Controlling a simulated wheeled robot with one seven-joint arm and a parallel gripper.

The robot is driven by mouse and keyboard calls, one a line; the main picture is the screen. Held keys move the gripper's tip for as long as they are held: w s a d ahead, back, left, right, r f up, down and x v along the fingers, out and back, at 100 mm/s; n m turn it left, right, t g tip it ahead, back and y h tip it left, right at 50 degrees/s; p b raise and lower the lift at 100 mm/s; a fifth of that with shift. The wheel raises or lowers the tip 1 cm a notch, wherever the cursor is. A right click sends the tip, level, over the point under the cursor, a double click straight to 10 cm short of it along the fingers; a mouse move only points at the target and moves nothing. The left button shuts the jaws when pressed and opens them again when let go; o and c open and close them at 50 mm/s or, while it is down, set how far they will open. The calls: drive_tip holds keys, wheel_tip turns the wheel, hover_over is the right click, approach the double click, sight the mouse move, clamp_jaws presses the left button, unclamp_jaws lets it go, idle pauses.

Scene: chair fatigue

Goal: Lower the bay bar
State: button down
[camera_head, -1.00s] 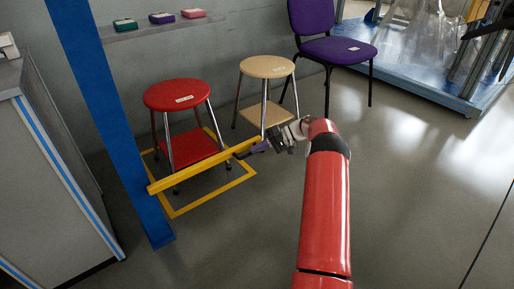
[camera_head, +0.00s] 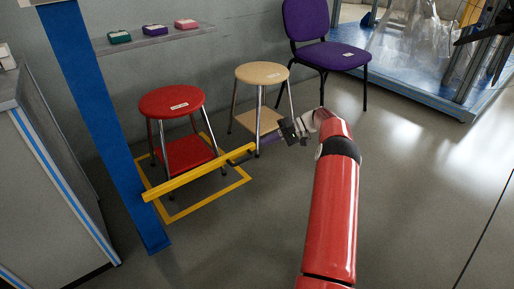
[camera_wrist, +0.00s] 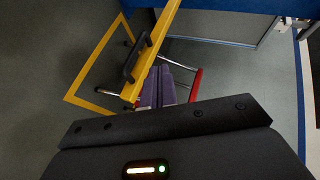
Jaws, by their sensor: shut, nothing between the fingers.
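The yellow bay bar (camera_head: 195,175) reaches from the blue post (camera_head: 100,130) out in front of the red stool (camera_head: 172,102), looking close to level. Its dark handle (camera_head: 238,160) sits near the free end; the handle also shows in the wrist view (camera_wrist: 137,57), on the bar (camera_wrist: 158,35). My gripper (camera_head: 266,141) is just right of the bar's free end, its purple fingers shut and empty. In the wrist view the fingers (camera_wrist: 160,88) lie beside the bar; whether they touch it I cannot tell.
A yellow floor outline (camera_head: 210,205) surrounds the red stool. A wooden stool (camera_head: 263,72) and a purple chair (camera_head: 335,55) stand behind my gripper. A grey cabinet (camera_head: 50,190) is at left. Open floor lies to the right.

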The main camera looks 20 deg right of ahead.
drive_tip(key=shift+v, duration=1.65)
drive_tip(key=shift+r, duration=0.1)
